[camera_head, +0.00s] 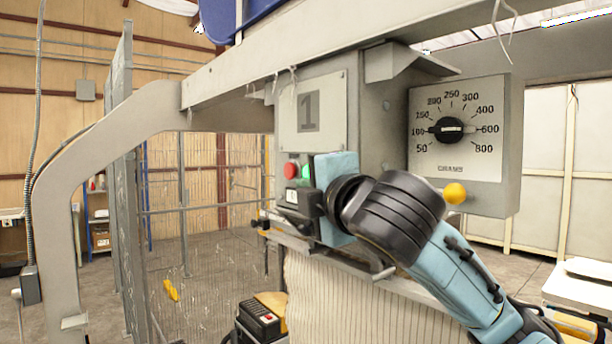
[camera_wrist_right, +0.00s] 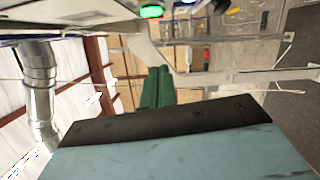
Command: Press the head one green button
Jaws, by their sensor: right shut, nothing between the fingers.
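The head one panel (camera_head: 313,115), marked with a large 1, faces me in the head view. A red button (camera_head: 291,170) sits on its lower left. The green button (camera_head: 306,172) is just right of the red one, partly covered by the blue body of my right gripper. My right gripper (camera_head: 297,208) is shut and empty, in front of the panel and just below the buttons in the picture. In the right wrist view the green button (camera_wrist_right: 151,11) glows at the top edge. Whether the gripper touches the panel cannot be told. My left gripper is out of view.
A grey box with a numbered dial (camera_head: 451,129) and a yellow knob (camera_head: 455,193) is right of the panel, close to my right arm. A pale ribbed tube (camera_head: 330,300) hangs below. A wire fence (camera_head: 205,190) stands behind, left of the machine.

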